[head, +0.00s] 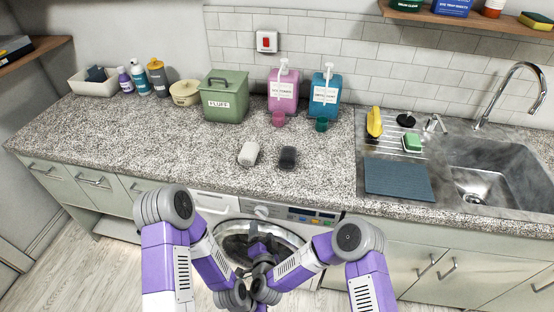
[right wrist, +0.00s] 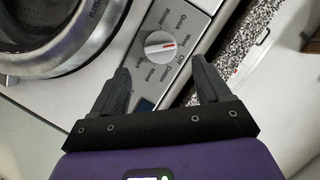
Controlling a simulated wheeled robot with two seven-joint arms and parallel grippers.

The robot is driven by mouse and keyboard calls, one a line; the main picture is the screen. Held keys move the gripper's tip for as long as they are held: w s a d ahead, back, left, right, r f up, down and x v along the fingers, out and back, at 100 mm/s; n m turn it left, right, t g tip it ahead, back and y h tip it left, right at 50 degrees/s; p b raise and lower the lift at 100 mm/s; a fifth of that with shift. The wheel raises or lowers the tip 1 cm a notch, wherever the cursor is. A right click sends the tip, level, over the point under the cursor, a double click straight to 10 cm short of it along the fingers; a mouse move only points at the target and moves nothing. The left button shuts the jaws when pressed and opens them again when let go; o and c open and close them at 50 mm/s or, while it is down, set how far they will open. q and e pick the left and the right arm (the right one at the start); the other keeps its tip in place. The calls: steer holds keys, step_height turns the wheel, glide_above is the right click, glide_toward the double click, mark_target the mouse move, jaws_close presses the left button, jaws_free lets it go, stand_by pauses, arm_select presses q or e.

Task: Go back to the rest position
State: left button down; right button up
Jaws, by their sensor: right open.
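My right gripper (right wrist: 160,68) is open and empty in the right wrist view, its two dark fingers spread apart in front of the washing machine's panel. A white dial (right wrist: 160,45) with a red mark shows beyond the gap between the fingers; the fingers do not grip it. In the head view, my right gripper (head: 262,250) is small and dark in front of the washing machine door. Both purple and white arms are folded inwards, their wrists close together at the bottom middle. I cannot make out my left gripper there.
The washing machine (head: 325,222) stands under the speckled counter (head: 210,170). A white cup-like item (head: 248,154) and a dark one (head: 288,157) lie near the counter's front. A green box (head: 224,97), pump bottles and a sink (head: 490,165) are farther back and right.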

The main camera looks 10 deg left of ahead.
steer(key=s+d+f+n+g, duration=0.2)
steer(key=s+d+f+g, duration=0.25)
steer(key=d, duration=0.25)
steer(key=s+d+f+n+g, duration=0.2)
steer(key=s+d+f+g, duration=0.15)
steer(key=d+f, duration=0.2)
steer(key=s+d+f+g, duration=0.1)
steer(key=s+d+g, duration=0.5)
steer(key=s+d, duration=0.4)
steer(key=s, duration=0.3)
steer(key=shift+s+d+f+n, duration=0.3)
steer(key=shift+f+n, duration=0.05)
steer(key=shift+n, duration=0.05)
